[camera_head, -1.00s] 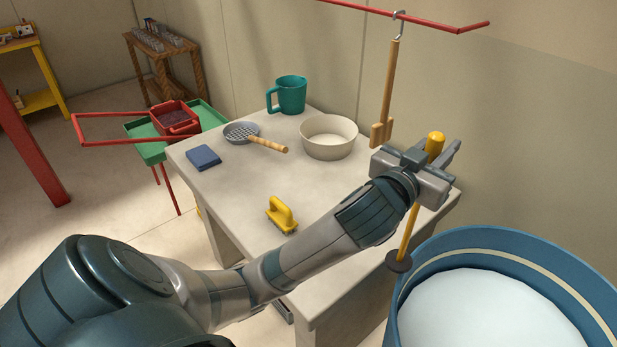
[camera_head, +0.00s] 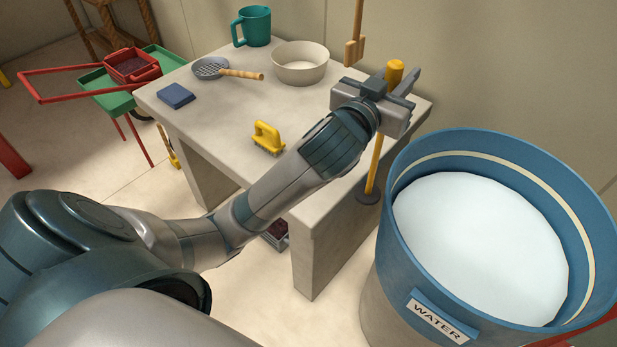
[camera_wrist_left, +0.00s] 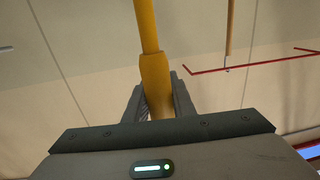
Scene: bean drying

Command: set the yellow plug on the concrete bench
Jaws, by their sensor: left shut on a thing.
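The yellow plug (camera_head: 375,166) is a yellow rod with a thicker grip at the top and a dark round disc (camera_head: 368,197) at its lower end. My left gripper (camera_head: 394,83) is shut on the grip, which also shows between the fingers in the left wrist view (camera_wrist_left: 155,85). The plug hangs nearly upright, disc down, at the right end of the concrete bench (camera_head: 215,118), between bench and water barrel. Whether the disc touches anything cannot be told. My forearm hides part of the bench top. My right gripper is not in view.
On the bench are a yellow-handled brush (camera_head: 268,138), blue cloth (camera_head: 176,95), strainer (camera_head: 210,68), pale bowl (camera_head: 300,64) and teal jug (camera_head: 253,26). A blue water barrel (camera_head: 400,235) stands at right. A wooden paddle (camera_head: 355,50) hangs behind. The bench's middle has free room.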

